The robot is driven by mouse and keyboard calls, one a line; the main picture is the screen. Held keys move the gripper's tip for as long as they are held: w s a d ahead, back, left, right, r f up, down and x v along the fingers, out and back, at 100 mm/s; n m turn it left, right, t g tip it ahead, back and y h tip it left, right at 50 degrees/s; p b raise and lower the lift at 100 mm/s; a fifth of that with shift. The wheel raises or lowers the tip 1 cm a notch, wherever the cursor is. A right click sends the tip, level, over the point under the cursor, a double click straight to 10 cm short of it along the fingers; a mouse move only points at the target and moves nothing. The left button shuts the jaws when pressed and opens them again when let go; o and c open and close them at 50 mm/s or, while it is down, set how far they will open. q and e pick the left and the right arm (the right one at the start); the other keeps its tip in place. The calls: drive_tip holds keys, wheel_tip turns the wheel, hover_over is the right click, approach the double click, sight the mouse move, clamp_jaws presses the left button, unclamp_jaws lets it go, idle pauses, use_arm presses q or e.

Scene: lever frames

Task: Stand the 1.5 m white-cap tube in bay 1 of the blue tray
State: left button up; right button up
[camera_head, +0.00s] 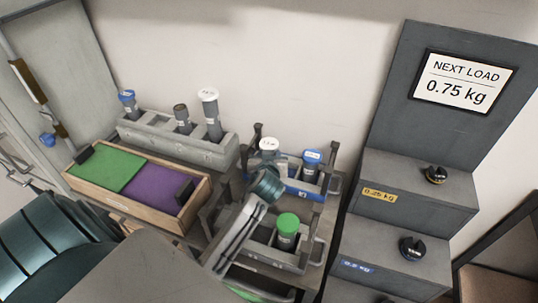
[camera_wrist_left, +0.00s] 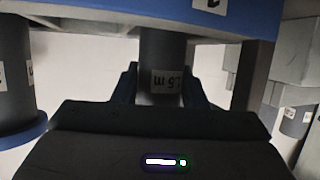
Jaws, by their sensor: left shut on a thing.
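The white-cap tube (camera_head: 269,146) stands about upright at the left end of the blue tray (camera_head: 305,190). My left gripper (camera_head: 268,165) is shut on it; the wrist partly covers the tube in the head view. In the left wrist view, which looks upside down, the tube's label (camera_wrist_left: 166,81) reads 1.5 m between my fingers (camera_wrist_left: 160,85). The tube's lower part passes behind the blue tray rim (camera_wrist_left: 110,20), so I cannot tell whether it rests on the bay floor. My right gripper is not in view.
A blue-cap tube (camera_head: 311,158) stands in the tray to the right. A green-cap tube (camera_head: 288,224) stands in a lower grey tray in front. A grey rack (camera_head: 160,138) with several tubes and a box with green and purple pads (camera_head: 155,188) are left. Grey weight steps (camera_head: 410,190) stand right.

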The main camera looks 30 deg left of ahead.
use_arm(q)
drive_tip(key=o, duration=0.7)
drive_tip(key=shift+f, duration=0.2)
drive_tip(key=o, duration=0.4)
drive_tip(key=shift+r, duration=0.1)
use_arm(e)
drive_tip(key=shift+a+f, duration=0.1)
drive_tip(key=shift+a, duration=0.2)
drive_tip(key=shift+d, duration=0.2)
use_arm(q)
drive_tip(key=shift+s+d+r, duration=0.15)
drive_tip(key=shift+s, duration=0.05)
drive_tip(key=b+v, duration=0.2)
drive_tip(key=v, duration=0.9)
drive_tip(key=shift+s+d+r, duration=0.1)
drive_tip(key=shift+s+r, duration=0.05)
drive_tip(key=shift+s, duration=0.05)
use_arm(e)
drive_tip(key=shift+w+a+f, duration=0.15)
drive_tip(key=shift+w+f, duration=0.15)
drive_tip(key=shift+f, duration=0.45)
